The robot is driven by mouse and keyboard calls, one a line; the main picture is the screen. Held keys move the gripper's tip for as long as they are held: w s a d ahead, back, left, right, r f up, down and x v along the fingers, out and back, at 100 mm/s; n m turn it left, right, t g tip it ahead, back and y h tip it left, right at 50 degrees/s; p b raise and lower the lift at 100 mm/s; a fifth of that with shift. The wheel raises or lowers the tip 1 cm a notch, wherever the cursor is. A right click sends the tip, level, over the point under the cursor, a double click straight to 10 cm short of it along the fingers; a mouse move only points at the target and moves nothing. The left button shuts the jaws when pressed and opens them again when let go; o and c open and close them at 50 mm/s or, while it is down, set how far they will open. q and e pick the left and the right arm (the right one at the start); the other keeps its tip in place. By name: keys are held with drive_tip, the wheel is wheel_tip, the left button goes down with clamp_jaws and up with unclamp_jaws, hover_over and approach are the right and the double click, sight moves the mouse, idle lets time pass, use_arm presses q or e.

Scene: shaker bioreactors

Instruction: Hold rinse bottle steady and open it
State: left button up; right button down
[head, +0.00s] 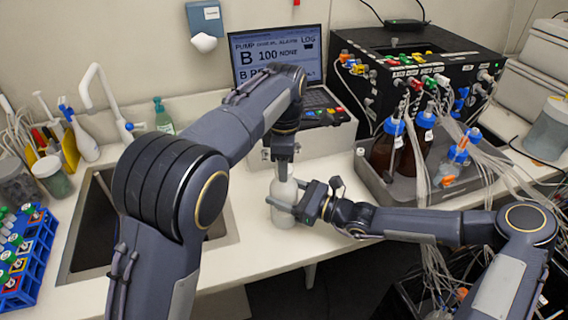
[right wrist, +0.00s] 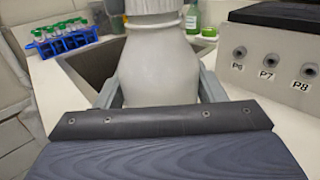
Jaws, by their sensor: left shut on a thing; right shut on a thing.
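The rinse bottle (head: 284,215) is white and stands upright on the white bench, just right of the sink. My right gripper (head: 283,205) comes in from the right and is shut around the bottle's body. The right wrist view shows the bottle (right wrist: 160,72) between the two grey fingers of my right gripper (right wrist: 158,92). My left gripper (head: 283,168) points down from above and is shut on the top of the bottle, at its cap. The cap itself is mostly hidden by the left gripper's fingers.
A sink (head: 85,225) lies left of the bottle. A grey tray (head: 412,203) with brown bottles stands to the right, in front of a black box (head: 440,65) with tubing. A laptop (head: 275,52) is behind. A blue rack (head: 28,262) sits at far left.

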use_arm(q)
drive_tip(key=shift+r, duration=0.15)
drive_tip(key=shift+r, duration=0.95)
drive_tip(key=shift+r, duration=2)
use_arm(e)
drive_tip(key=shift+c, duration=1.3)
unclamp_jaws()
drive_tip(key=shift+d, duration=0.1)
